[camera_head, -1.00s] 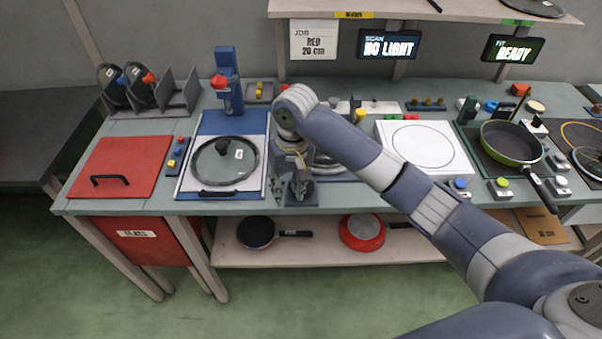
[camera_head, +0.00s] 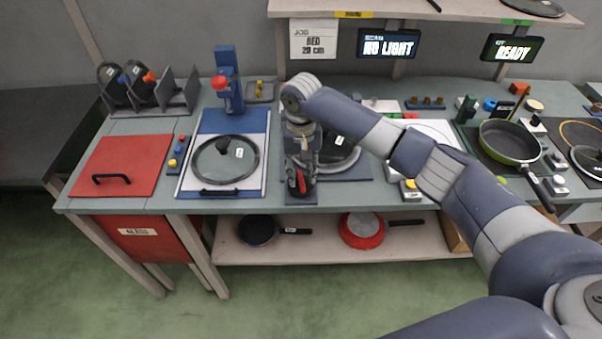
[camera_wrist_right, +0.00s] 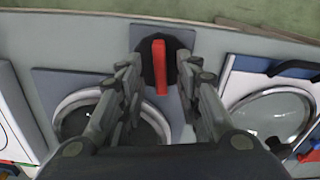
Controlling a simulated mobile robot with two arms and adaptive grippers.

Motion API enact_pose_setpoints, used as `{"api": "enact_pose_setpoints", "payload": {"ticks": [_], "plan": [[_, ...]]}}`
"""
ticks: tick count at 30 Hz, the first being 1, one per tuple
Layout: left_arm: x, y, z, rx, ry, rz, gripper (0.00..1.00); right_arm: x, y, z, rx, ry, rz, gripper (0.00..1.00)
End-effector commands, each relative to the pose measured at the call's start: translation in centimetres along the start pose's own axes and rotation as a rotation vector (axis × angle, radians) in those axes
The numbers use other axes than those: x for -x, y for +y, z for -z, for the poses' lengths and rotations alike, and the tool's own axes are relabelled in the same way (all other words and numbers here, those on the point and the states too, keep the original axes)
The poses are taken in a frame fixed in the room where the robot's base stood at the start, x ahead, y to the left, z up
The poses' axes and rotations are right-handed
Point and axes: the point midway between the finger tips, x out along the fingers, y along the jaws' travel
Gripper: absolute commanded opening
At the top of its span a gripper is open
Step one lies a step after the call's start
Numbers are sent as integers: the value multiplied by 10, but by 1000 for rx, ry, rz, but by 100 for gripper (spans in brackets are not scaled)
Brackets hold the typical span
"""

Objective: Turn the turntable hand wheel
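The hand wheel (camera_wrist_right: 148,67) is a dark round knob with a red bar handle (camera_wrist_right: 160,68), near the top middle of the right wrist view. In the head view the red handle (camera_head: 300,181) shows just below my right gripper (camera_head: 301,163). In the right wrist view my right gripper (camera_wrist_right: 159,80) is open, one finger on each side of the wheel. I cannot tell whether the fingers touch it. The turntable (camera_head: 357,160), a pale ring with a dark middle, lies beside it and is partly hidden by my arm. My left gripper is not in view.
A blue board with a glass lid (camera_head: 224,160) lies to the left, and a red panel (camera_head: 125,160) farther left. A white plate (camera_head: 440,130) and a green pan (camera_head: 508,140) are to the right. Two pans lie on the lower shelf (camera_head: 325,250).

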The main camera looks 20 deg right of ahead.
Motion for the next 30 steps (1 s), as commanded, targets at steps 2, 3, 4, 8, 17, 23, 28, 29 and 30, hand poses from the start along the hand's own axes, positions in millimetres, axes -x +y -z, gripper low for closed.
{"api": "enact_pose_setpoints", "payload": {"ticks": [2,3,4,8,17,23,28,29,30], "plan": [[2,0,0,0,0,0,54,-8,0,0,0,-2,-1,32],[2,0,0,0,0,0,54,-11,0,0,1,-1,-1,32],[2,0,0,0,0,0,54,-13,0,0,1,-1,-1,32],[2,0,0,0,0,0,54,-17,0,0,2,1,0,32],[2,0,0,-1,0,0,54,-17,0,0,1,1,0,11],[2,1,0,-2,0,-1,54,-17,0,0,1,1,0,0],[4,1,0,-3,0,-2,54,-16,0,0,9,0,0,0],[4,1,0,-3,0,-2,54,-16,0,0,13,0,0,0],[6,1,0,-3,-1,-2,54,-16,0,0,21,0,0,0]]}}
